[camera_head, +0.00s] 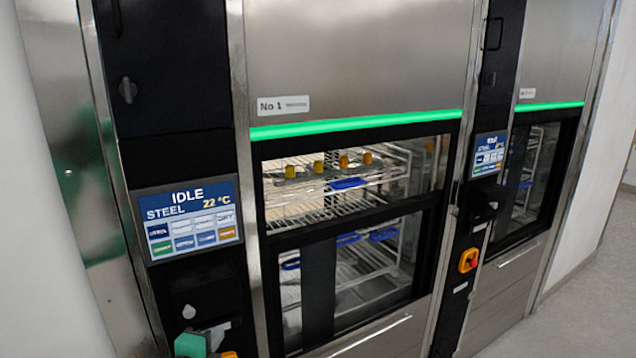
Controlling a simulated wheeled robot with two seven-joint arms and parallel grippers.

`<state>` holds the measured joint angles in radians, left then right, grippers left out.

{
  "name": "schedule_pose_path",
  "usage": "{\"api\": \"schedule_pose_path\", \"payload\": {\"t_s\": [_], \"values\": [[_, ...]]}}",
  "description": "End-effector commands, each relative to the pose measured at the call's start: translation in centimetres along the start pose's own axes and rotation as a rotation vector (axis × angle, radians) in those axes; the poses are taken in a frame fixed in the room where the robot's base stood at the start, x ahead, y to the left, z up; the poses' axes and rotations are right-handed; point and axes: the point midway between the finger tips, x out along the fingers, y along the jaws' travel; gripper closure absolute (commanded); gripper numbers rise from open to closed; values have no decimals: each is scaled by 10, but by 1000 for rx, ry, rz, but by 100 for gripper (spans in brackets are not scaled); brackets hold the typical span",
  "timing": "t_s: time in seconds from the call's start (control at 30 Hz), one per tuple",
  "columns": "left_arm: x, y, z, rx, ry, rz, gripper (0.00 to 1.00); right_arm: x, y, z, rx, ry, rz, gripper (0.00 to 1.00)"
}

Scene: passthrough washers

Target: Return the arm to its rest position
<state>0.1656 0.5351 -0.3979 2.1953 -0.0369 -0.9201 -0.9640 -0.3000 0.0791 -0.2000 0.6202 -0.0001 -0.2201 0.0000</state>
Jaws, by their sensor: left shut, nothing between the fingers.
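My left gripper (203,342) shows only in part at the bottom edge, left of centre, as a teal-green and grey piece. It is shut with nothing held. It appears in front of the lower part of the dark control column of washer No 1; I cannot tell whether it touches it. The rest of my left arm is out of frame. My right gripper is not in view.
Washer No 1 (360,70) has a closed glass door, a green light bar (355,127) and an IDLE screen (187,220). Racks show inside. A second washer (550,60) stands to the right. Grey floor (575,310) is clear at lower right.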

Motion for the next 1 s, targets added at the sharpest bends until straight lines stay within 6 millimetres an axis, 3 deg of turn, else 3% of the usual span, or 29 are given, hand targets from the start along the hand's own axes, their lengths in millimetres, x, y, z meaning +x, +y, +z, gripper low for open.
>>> {"api": "schedule_pose_path", "payload": {"t_s": [0.03, 0.2, 0.5, 0.7, 0.9, 1.0], "values": [[-10, 25, -5, -107, -13, 63, 100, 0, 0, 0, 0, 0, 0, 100], [-50, 98, -12, -457, -107, 258, 100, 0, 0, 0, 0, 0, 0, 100], [-146, 204, -23, -1008, -398, 561, 100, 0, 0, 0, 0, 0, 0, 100], [-200, 243, -28, -1235, -591, 677, 100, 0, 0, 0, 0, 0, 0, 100], [-249, 269, -34, -1402, -775, 758, 100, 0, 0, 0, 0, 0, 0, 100], [-235, 293, -34, -1404, -789, 768, 100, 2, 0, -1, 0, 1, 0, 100]]}}
